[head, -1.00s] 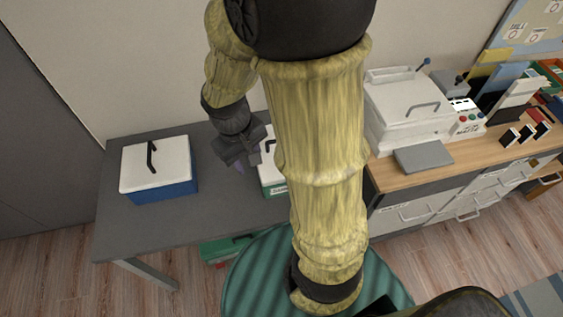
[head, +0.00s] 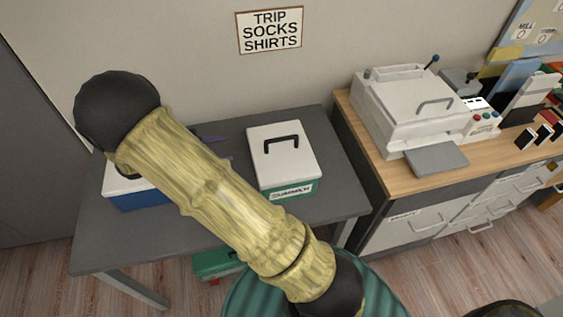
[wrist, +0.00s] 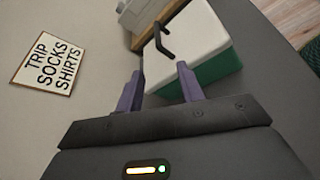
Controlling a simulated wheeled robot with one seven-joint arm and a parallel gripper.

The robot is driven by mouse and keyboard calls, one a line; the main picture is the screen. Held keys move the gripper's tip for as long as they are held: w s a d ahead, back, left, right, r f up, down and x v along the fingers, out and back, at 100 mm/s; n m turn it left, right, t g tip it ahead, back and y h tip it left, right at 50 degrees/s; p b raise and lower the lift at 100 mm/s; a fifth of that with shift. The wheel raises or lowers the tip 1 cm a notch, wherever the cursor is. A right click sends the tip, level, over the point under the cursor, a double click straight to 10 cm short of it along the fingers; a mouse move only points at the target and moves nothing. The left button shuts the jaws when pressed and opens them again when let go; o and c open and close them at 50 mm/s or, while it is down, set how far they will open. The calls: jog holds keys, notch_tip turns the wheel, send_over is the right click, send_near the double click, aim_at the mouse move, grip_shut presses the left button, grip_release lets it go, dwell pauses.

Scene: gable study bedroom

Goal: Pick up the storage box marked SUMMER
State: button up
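The storage box marked SUMMER (head: 272,178) is green with a white lid and a dark arched handle (head: 281,141). It stands upright on the grey table, its label facing front. My gripper (head: 229,147) is just left of the box, mostly hidden behind my arm, with its purple fingers showing. In the wrist view the two purple fingers (wrist: 160,72) are spread apart with nothing between them. The box's lid (wrist: 200,32) and handle (wrist: 161,42) show beyond the fingertips.
A blue box (head: 140,200) with a white lid stands at the table's left, partly behind my arm. The grey table (head: 335,180) is bare right of the SUMMER box. A wooden-topped cabinet (head: 400,176) with a machine stands to the right. A green box (head: 212,263) sits beneath.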

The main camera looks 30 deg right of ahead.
aim_at(272, 140)
jog(key=x, duration=1.2)
jog(key=shift+d+f, duration=0.1)
jog(key=shift+d, duration=0.15)
jog(key=x, duration=0.5)
jog(key=shift+r+p, duration=0.2)
jog(key=shift+p, duration=0.1)
grip_shut()
jog(key=shift+r, duration=0.1)
dwell(1.1)
